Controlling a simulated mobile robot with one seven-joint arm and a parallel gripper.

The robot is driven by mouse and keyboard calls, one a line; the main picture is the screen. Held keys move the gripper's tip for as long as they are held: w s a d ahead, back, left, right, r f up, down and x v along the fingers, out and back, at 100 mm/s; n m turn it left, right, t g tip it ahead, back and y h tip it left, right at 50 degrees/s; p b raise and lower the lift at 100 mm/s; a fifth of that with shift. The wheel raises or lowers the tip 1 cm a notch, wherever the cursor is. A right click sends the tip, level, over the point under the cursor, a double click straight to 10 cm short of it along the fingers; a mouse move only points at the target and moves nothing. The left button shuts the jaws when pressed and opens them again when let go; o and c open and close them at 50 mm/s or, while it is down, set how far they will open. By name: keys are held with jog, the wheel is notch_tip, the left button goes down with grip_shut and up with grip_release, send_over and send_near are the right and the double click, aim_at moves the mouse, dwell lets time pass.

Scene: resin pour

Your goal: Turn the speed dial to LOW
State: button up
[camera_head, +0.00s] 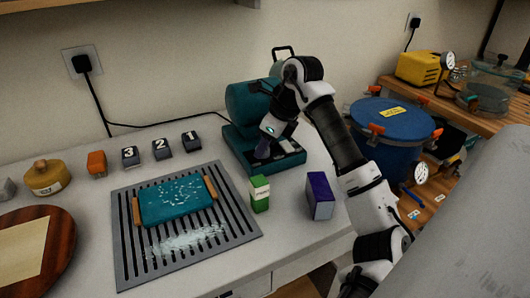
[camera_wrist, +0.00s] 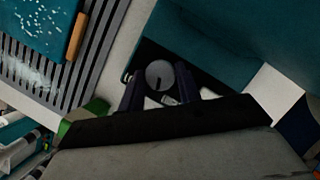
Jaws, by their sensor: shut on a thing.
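The teal machine (camera_head: 243,103) stands at the back of the counter, with a dark control base at its front. The speed dial (camera_wrist: 159,72), a round grey knob on the dark panel, shows in the wrist view. My gripper (camera_head: 263,150) reaches down to this panel, and its two dark fingers stand on either side of the dial, shut on it. White label patches (camera_wrist: 168,100) lie on the panel near the dial; they are too small to read. In the head view my gripper hides the dial.
A grey slotted tray (camera_head: 126,262) with a teal slab (camera_head: 176,202) and pale flakes lies left of the machine. A green-and-white box (camera_head: 260,194) and a purple box (camera_head: 321,196) stand in front. Numbered blocks (camera_head: 161,149) line the back. A blue clamped vessel (camera_head: 388,135) is at right.

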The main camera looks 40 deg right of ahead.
jog(key=m+h+b, duration=0.1)
jog(key=m+b, duration=0.2)
jog(key=m+h+b, duration=0.1)
jog(key=m+b, duration=0.2)
jog(key=shift+s+a+f+t+h, duration=0.1)
jog(key=shift+a+f+t+h, duration=0.1)
jog(key=shift+t+h, duration=0.1)
jog(key=m+h+b, duration=0.1)
jog(key=m, duration=0.1)
jog(key=m+b, duration=0.2)
jog(key=m, duration=0.1)
jog(key=shift+r+m+g+h, duration=0.15)
jog(key=shift+m+g+h, duration=0.15)
jog(key=shift+g+h, duration=0.1)
jog(key=shift+b, duration=0.35)
jog(key=o, duration=1)
jog(key=shift+a, duration=0.1)
jog(key=shift+c, duration=0.2)
jog(key=shift+r, duration=0.15)
jog(key=v, duration=1.3)
jog(key=shift+a+r, duration=0.2)
jog(key=shift+r, duration=0.1)
jog(key=shift+s, duration=0.1)
